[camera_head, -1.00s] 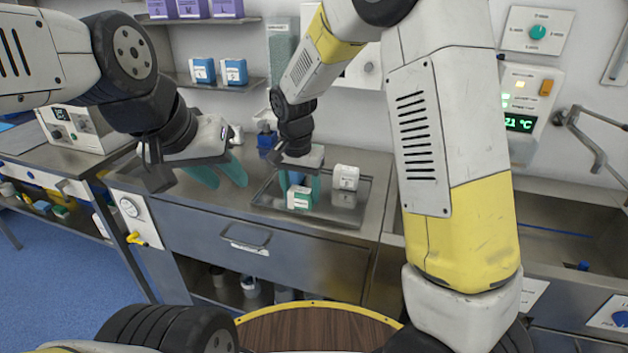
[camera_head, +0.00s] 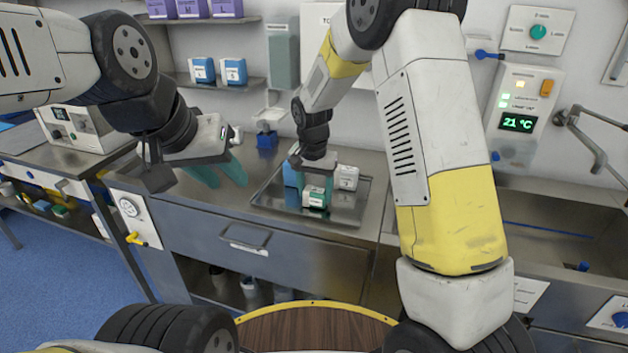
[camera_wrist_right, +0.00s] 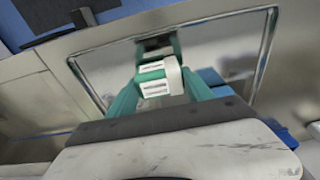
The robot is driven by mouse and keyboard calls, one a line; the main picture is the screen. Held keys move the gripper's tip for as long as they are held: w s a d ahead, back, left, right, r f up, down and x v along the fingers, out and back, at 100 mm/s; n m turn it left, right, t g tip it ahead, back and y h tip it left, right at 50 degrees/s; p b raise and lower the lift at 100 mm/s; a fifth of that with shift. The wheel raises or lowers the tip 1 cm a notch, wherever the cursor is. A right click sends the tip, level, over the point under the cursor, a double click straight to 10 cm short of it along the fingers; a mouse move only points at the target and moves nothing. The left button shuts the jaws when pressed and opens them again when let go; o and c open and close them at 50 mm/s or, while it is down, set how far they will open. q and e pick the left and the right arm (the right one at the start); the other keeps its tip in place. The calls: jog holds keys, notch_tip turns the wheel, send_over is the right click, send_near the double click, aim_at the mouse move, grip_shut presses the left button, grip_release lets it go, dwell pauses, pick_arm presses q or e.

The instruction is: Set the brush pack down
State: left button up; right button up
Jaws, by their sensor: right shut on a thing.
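The brush pack, a small green-and-white box (camera_head: 314,196), is between the green fingers of my right gripper (camera_head: 316,186). In the right wrist view, the fingers of my right gripper (camera_wrist_right: 158,84) close on the pack (camera_wrist_right: 154,88) from both sides, with its printed label showing. The pack is over the metal tray (camera_head: 270,202); I cannot tell whether its underside touches the tray. My left gripper (camera_head: 222,175) hangs over the counter left of the tray, its green fingers apart, with nothing seen between them.
A blue box (camera_head: 293,176) stands in the tray just left of the pack, and a white box (camera_head: 347,177) just right. The tray's front right part is bare. A blue-based dispenser (camera_head: 267,139) is behind. The sink (camera_head: 550,230) lies right.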

aim_at(314, 193)
jog(key=shift+f, duration=0.15)
jog(key=o, duration=1.3)
jog(key=shift+o, duration=0.2)
notch_tip(314, 193, up, 12)
jog(key=s, duration=0.1)
jog(key=s+d+r+n+t+y, duration=0.1)
jog(key=s+d+r+y, duration=0.1)
jog(key=s+d+r, duration=0.65)
jog(key=s+d+n+t, duration=0.1)
jog(key=s+d+t, duration=0.1)
jog(key=s, duration=0.6)
jog(key=s+d+r+n+t, duration=0.1)
jog(key=s+d+n, duration=0.1)
jog(key=s, duration=0.6)
jog(key=shift+s+d+r+t+y, duration=0.3)
jog(key=shift+d+t, duration=0.1)
jog(key=shift+d, duration=0.15)
